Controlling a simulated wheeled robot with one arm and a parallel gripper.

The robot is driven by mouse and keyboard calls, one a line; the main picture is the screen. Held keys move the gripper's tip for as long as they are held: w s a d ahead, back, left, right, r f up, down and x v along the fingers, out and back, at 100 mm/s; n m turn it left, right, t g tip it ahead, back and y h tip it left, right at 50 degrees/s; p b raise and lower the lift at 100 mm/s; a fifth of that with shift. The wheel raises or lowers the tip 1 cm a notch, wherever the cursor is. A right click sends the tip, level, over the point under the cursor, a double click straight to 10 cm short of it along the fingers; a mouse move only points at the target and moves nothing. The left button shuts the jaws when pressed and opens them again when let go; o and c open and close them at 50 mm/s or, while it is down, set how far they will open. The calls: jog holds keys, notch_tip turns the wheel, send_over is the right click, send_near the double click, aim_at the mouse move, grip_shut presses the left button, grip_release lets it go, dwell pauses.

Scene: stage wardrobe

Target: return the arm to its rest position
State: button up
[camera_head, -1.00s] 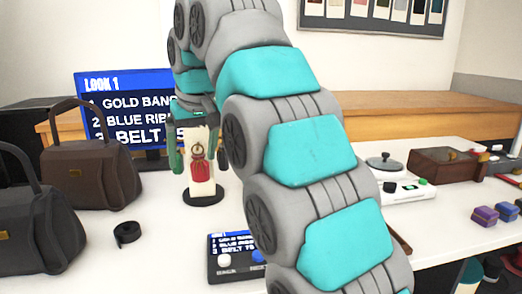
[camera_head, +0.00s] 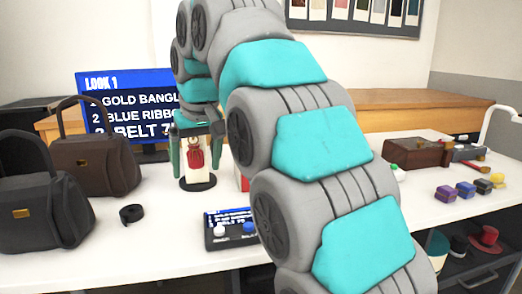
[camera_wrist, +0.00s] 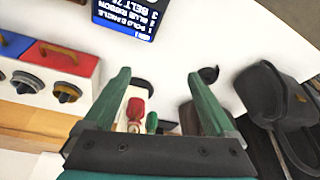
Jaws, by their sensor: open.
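My gripper (camera_head: 196,158) hangs at the end of my teal and grey arm, which arches across the middle of the head view. Its two green fingers are apart with nothing clamped between them. Behind the fingers in the head view is a white display stand (camera_head: 199,184) on a dark round base, with a red ornament (camera_head: 196,154) on it. In the wrist view the fingers (camera_wrist: 157,75) are spread wide. The red ornament also shows there (camera_wrist: 136,108), low between the fingers. I cannot tell how far the fingers are from the stand.
Two dark handbags (camera_head: 45,212) stand on the left of the white table, with a black rolled belt (camera_head: 131,214) beside them. A small control screen (camera_head: 228,219) lies near the front edge. A wooden box (camera_head: 413,153) and several small coloured blocks (camera_head: 465,189) lie at the right.

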jog(key=s+d+f+m+g+h, duration=0.1)
jog(key=s+d+f, duration=0.3)
jog(key=d, duration=0.2)
jog(key=s+d+f+m+g, duration=0.1)
jog(key=s+d+f, duration=0.25)
jog(key=d, duration=0.25)
jog(key=s+d+f+m+h, duration=0.1)
jog(key=s+d+f+m, duration=0.1)
jog(key=s+d+f, duration=0.4)
jog(key=s+d+f+m+g, duration=0.1)
jog(key=s+d+f, duration=0.4)
jog(key=s, duration=0.5)
jog(key=s+d+f+m+g, duration=0.1)
jog(key=s+d+f+g, duration=0.1)
jog(key=s+d+f, duration=0.3)
jog(key=s+f, duration=0.4)
jog(key=f, duration=0.1)
jog(key=shift+s, duration=0.35)
jog(key=shift+d+f, duration=0.1)
